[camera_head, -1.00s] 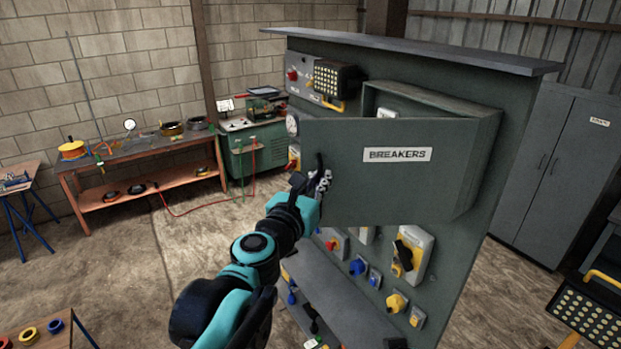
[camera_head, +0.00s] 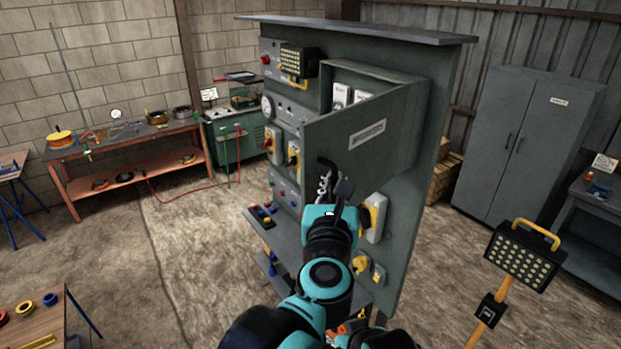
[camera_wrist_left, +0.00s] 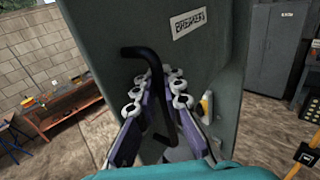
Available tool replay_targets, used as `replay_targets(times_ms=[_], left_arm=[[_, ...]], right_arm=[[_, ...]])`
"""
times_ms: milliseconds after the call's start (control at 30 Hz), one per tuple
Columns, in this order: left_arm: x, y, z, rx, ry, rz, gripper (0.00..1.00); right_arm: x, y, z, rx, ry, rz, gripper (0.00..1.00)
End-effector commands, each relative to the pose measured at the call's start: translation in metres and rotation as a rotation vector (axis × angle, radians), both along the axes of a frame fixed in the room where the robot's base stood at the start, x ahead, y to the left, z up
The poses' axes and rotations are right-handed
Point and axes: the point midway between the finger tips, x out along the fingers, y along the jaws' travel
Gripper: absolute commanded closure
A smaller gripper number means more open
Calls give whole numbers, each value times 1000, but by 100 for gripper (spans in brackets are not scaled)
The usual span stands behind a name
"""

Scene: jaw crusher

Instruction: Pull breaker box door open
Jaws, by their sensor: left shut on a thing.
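The grey breaker box door (camera_head: 345,150) stands ajar, swung out from its box (camera_head: 405,82) on the green-grey panel. White breakers (camera_head: 341,95) show in the gap behind its top edge. A black bar handle (camera_head: 329,165) stands out from the door's free edge. My left gripper (camera_head: 326,186) is at this handle. In the left wrist view, the gripper (camera_wrist_left: 158,92) is shut on the curved black handle (camera_wrist_left: 142,54), its fingers on either side of the bar. The "BREAKERS" label (camera_wrist_left: 188,22) is above it.
A work lamp on a yellow stand (camera_head: 523,255) stands at the right, before a grey cabinet (camera_head: 530,145). Switches and a shelf (camera_head: 270,232) are below the door. An orange workbench (camera_head: 130,165) stands at the left.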

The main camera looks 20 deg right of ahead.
Motion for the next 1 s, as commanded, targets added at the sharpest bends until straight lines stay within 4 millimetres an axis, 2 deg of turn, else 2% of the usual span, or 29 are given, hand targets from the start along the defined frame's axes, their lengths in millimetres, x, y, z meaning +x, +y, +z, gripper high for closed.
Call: replay_targets(times_ms=[200,633,733,1000], left_arm=[[-10,-14,0,2,-1,-14,100],[-11,-16,-1,1,0,-17,100],[-11,-16,-1,1,0,-17,72],[-11,-16,0,1,0,-18,70]], right_arm=[[0,0,-1,0,0,0,60],[0,0,-1,0,0,0,60],[0,0,-1,0,0,0,60],[0,0,-1,0,0,0,60]])
